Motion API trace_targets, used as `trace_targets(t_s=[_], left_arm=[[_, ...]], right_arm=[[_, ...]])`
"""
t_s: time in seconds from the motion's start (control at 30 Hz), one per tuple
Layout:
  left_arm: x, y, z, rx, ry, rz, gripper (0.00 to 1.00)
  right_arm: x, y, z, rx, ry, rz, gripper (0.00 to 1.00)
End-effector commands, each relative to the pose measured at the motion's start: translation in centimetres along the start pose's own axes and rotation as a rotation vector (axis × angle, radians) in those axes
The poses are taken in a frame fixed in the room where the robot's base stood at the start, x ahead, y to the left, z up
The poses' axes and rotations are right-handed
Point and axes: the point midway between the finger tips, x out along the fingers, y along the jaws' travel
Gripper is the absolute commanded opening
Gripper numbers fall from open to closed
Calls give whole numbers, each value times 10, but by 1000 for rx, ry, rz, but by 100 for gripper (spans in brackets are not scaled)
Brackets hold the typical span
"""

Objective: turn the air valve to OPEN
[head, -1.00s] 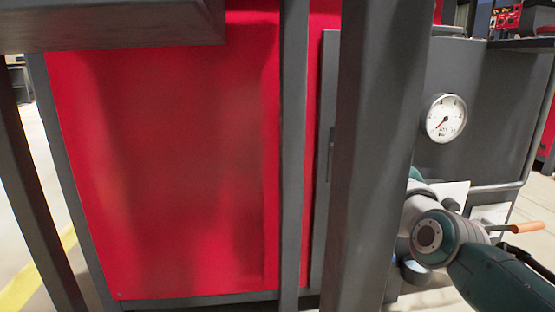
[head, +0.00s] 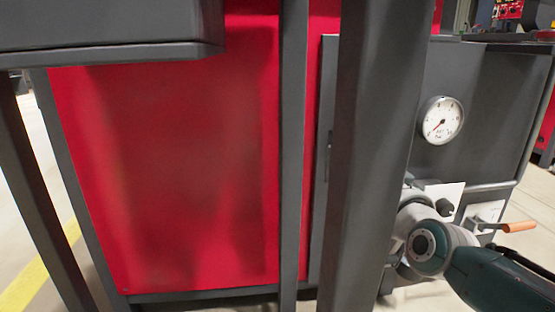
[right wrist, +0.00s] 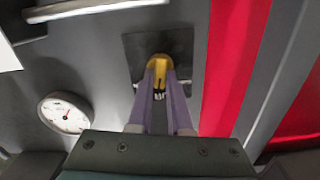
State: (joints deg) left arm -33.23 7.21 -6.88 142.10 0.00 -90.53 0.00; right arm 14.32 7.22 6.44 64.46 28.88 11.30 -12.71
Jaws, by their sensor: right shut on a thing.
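My right gripper (right wrist: 160,75) shows in the right wrist view, its two purple fingers closed around a yellow handle (right wrist: 160,61). This handle, which looks like the air valve's, stands in front of a dark square plate (right wrist: 181,44) on the grey panel. The fingers cover part of the handle, and I can read no OPEN marking. In the head view my right arm reaches in from the lower right, and its gripper and the yellow handle are hidden there. My left gripper is in neither current view.
A round white gauge (head: 441,121) sits on the grey panel and also shows in the right wrist view (right wrist: 66,113). An orange-gripped lever (head: 518,227) sticks out at the right. A thick dark post (head: 370,150) stands before the red panel (head: 190,180).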

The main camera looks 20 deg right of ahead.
Motion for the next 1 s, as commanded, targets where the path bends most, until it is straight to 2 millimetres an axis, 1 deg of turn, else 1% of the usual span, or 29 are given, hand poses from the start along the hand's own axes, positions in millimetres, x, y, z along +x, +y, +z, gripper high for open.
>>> trace_targets(t_s=[0.2,0.5,0.73,1.0], left_arm=[[-2,0,-1,0,0,0,50],[-1,1,-1,-3,1,2,50],[-1,2,-1,-9,2,7,50],[0,3,-1,-10,1,8,50]], right_arm=[[0,1,0,205,1,0,0],[0,2,0,440,1,-1,0],[0,3,1,557,1,0,0],[0,3,1,615,1,0,0]])
